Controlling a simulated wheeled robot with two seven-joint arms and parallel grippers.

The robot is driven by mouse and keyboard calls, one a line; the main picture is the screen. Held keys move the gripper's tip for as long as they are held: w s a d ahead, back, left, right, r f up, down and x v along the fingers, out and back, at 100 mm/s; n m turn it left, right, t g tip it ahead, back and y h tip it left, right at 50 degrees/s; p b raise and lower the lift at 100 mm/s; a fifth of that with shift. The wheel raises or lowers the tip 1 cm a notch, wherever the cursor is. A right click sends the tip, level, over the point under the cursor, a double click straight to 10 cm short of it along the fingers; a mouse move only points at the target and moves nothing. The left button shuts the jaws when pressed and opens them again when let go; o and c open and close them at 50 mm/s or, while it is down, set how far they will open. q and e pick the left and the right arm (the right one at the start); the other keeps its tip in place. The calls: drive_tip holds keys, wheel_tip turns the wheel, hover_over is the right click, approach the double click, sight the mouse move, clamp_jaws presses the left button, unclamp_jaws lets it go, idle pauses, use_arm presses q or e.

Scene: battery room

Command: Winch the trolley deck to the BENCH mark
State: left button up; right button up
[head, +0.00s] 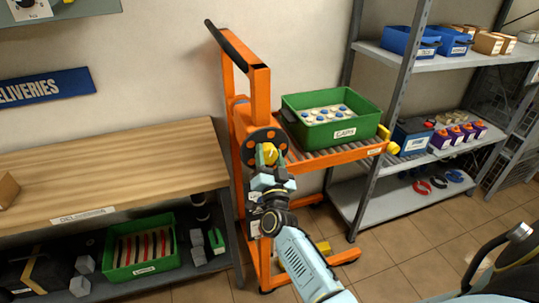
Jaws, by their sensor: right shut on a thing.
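The orange trolley (258,95) stands upright against the wall, with a black handle on top. Its roller deck (350,150) sticks out to the right and carries a green bin (345,133) labelled CAPS. A dark round winch wheel (279,137) with orange spots is on the mast's front, left of the deck. My right gripper (268,166) is shut on the yellow winch knob (270,152) at this wheel. The gripper and arm hide part of the lower mast. I cannot make out a BENCH mark. My left gripper is not in view.
A wooden bench (120,165) is on the left, with a green crate (141,268) on its lower shelf. A grey metal rack (395,195) with bins stands close behind the deck's right end. The tiled floor (405,255) in front of the rack looks clear.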

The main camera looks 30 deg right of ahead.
idle(0.4)
drive_tip(key=o, duration=1)
drive_tip(key=b+v, duration=0.1)
drive_tip(key=v, duration=1.2)
drive_tip(key=shift+s+a, duration=0.15)
drive_tip(key=shift+f, duration=0.1)
